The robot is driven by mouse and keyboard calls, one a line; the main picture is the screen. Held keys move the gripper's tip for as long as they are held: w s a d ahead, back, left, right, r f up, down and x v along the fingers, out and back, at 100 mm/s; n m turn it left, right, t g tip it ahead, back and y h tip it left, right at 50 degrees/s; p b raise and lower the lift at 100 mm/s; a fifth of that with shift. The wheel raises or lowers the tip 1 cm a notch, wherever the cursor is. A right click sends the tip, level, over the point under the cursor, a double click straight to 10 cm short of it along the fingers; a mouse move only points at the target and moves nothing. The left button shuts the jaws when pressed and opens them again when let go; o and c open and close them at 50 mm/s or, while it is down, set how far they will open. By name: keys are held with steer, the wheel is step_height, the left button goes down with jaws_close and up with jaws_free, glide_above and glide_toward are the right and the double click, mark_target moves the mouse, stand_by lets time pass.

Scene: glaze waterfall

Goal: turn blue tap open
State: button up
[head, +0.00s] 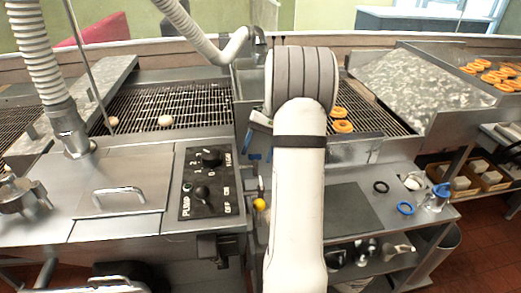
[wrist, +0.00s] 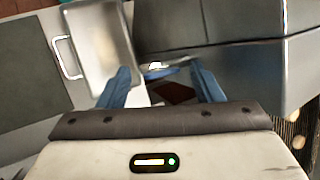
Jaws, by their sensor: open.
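In the wrist view, my gripper (wrist: 162,84) is open, with its two blue fingers apart. A thin blue piece with a pale spot, which looks like the blue tap (wrist: 172,71), lies just beyond and between the fingertips. I cannot tell whether it touches them or which way its handle is turned. In the head view, my white arm covers most of the gripper and the tap area. Small blue parts show at the arm's left edge, and I cannot tell finger from tap there.
A pump control panel (head: 207,184) and a yellow knob (head: 259,204) are left of my arm. A metal pan (wrist: 104,40) shows in the wrist view. A blue ring (head: 405,208) and a black ring (head: 381,187) lie on the right bench. Fryer grates stand behind.

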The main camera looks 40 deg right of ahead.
steer(key=v, duration=0.7)
steer(key=shift+d+r, duration=0.25)
steer(key=shift+r, duration=0.1)
steer(key=shift+w, duration=0.1)
steer(key=shift+c, duration=0.6)
